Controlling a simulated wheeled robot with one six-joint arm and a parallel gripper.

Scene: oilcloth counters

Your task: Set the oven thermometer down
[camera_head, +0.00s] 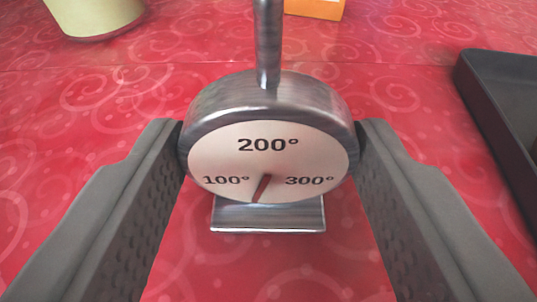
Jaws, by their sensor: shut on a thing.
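The oven thermometer (268,160) is a round metal dial with a pale face marked 100°, 200° and 300°. A metal stem rises from its top and a flat metal foot shows below it. My gripper (270,150) is shut on the dial, with one finger against its left side and the other against its right. The thermometer looks upright. I cannot tell whether its foot touches the red oilcloth (100,170) or hangs just above it.
A dark tray (490,95) with a raised rim lies at the right edge. A cream round container (97,18) stands at the back left. An orange box (315,8) is at the back, cut off by the frame. The cloth around the thermometer is clear.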

